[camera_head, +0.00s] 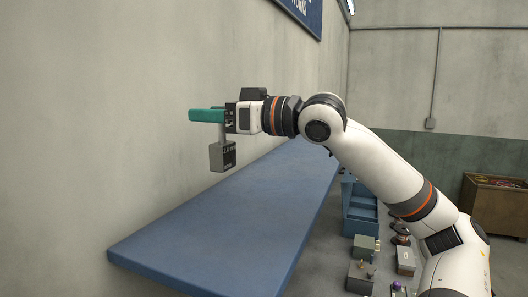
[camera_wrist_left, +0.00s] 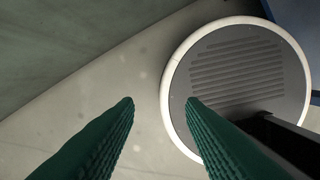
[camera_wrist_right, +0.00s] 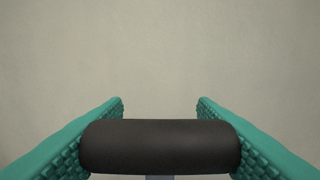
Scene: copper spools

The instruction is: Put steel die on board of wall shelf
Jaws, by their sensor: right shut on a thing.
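The steel die (camera_head: 222,156) is a grey block with markings on its sides, hanging upright below my right gripper (camera_head: 207,115). The right gripper's green fingers are shut on the die's upper grip, which shows as a dark cylinder (camera_wrist_right: 160,146) between the fingers in the right wrist view. The blue board of the wall shelf (camera_head: 220,225) runs along the wall. The die hangs above the board's level with a visible gap; its exact position over it is hard to judge. My left gripper (camera_wrist_left: 160,102) is open and empty in the left wrist view, and out of the head view.
Below the board's right edge are a blue bin (camera_head: 359,215), a grey-green box (camera_head: 366,246) and several small parts. The board's visible top is bare. A round grey-white disc (camera_wrist_left: 240,70) shows below the left gripper.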

